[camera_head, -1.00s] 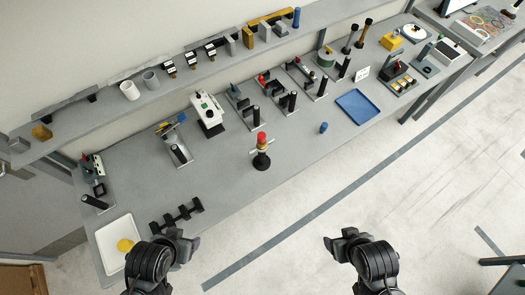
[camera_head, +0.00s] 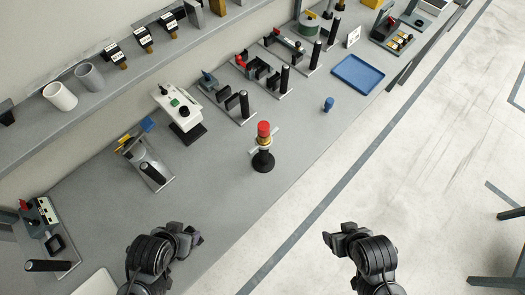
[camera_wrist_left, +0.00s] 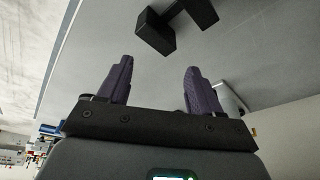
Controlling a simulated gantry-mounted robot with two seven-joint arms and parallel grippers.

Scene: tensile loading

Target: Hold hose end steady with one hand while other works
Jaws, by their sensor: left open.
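I cannot make out a hose or hose end in these views.
A white device (camera_head: 178,105), a metal fixture (camera_head: 146,165) and several black-handled fixtures (camera_head: 243,100) stand along the bench. A blue tray (camera_head: 358,73) and small blue cylinder (camera_head: 328,104) are farther right. A black block (camera_wrist_left: 160,35) shows beyond the left fingers.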

